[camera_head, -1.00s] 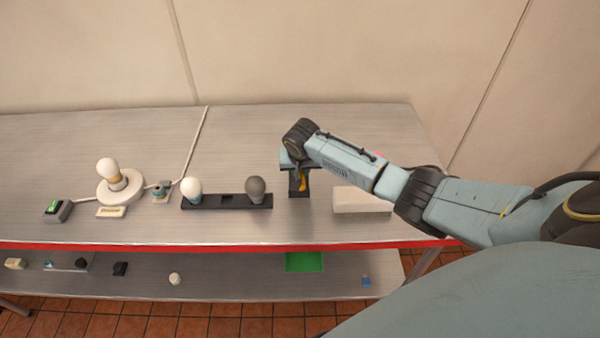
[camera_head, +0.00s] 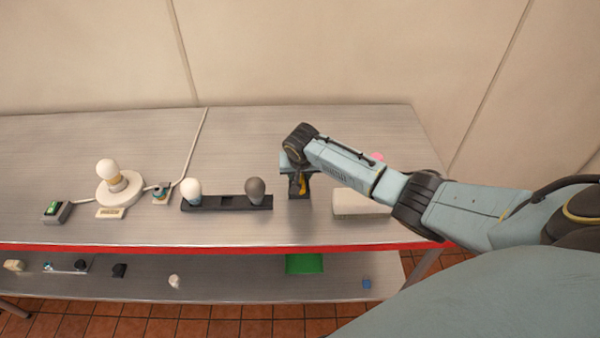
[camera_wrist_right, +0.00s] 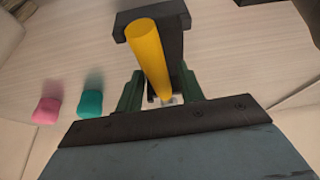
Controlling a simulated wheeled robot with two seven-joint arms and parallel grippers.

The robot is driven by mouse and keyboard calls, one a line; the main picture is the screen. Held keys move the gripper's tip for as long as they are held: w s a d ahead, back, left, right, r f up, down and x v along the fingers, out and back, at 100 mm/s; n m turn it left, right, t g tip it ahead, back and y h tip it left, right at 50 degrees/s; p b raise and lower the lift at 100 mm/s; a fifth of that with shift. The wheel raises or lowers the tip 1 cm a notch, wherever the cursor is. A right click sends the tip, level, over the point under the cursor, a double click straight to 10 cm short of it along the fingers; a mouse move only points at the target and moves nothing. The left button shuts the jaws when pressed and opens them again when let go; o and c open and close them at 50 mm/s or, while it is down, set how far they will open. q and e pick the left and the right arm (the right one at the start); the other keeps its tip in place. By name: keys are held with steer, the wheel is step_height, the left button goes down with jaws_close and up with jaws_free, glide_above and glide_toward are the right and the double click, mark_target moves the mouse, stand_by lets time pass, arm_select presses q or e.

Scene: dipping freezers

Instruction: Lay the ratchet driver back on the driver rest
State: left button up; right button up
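The ratchet driver has a yellow handle (camera_head: 300,185), which also shows large in the right wrist view (camera_wrist_right: 148,55). My right gripper (camera_head: 297,172) is over the dark driver rest (camera_head: 299,214). In the right wrist view its green fingers (camera_wrist_right: 163,92) stand on either side of the driver's lower end and appear shut on it. The handle slants across the black rest (camera_wrist_right: 172,22), out of line with it. The driver's far end is hidden by the gripper, and I cannot tell whether it touches the rest. My left gripper is not in view.
Left of the rest, a black holder (camera_head: 225,203) carries a white and a dark bulb. A lamp base with a bulb (camera_head: 120,190) stands farther left. A pale block (camera_head: 358,203) lies right of the rest. A lower shelf holds a green tray (camera_head: 304,264).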

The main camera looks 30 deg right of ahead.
steer(key=shift+o, duration=0.8)
steer(key=shift+s+r, duration=0.15)
steer(key=shift+r, duration=0.4)
steer(key=p+v, duration=0.1)
steer(key=v, duration=1.1)
steer(key=shift+s, duration=0.15)
steer(key=shift+a+r, duration=0.1)
